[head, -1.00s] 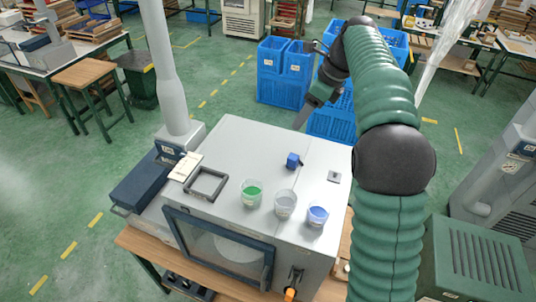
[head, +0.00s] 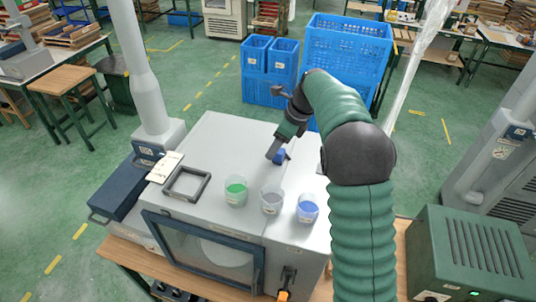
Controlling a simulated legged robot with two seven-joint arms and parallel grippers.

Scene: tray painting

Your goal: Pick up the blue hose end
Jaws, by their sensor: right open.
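My left gripper is not in view.
Cups with green (head: 236,190), grey (head: 271,200) and blue (head: 307,208) contents stand in a row in front of the hose end. A dark square frame (head: 187,183) lies to the left. Blue crates (head: 346,42) stand on the floor behind.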

